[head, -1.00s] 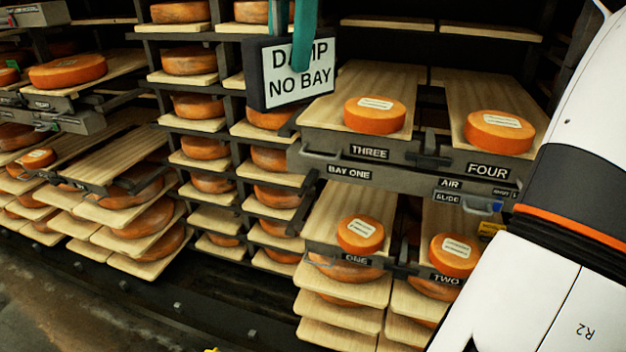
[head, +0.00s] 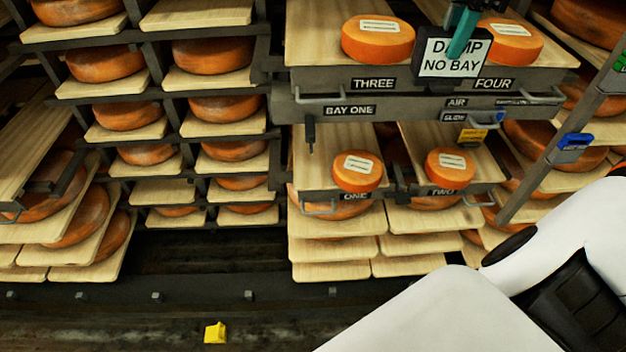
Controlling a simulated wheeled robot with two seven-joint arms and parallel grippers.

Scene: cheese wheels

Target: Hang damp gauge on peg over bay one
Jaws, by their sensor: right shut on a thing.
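The damp gauge (head: 436,66) is a dark box with a white face reading "DAMP NO BAY". It hangs in the air in the head view, in front of the boards of THREE and FOUR. The teal fingers of my right gripper (head: 463,36) are shut on it and cover part of its face. The "BAY ONE" label (head: 349,110) is on the grey rack bar, lower left of the gauge. A short dark peg-like piece (head: 310,131) shows below that bar's left end, apart from the gauge. My left gripper is out of view.
Orange cheeses sit on boards marked THREE (head: 378,40), FOUR, ONE (head: 357,171) and TWO (head: 450,164). Bar handles (head: 333,98) jut from the rack front. A slanted grey post (head: 565,130) with a blue clip stands right. A yellow object (head: 215,333) lies on the floor.

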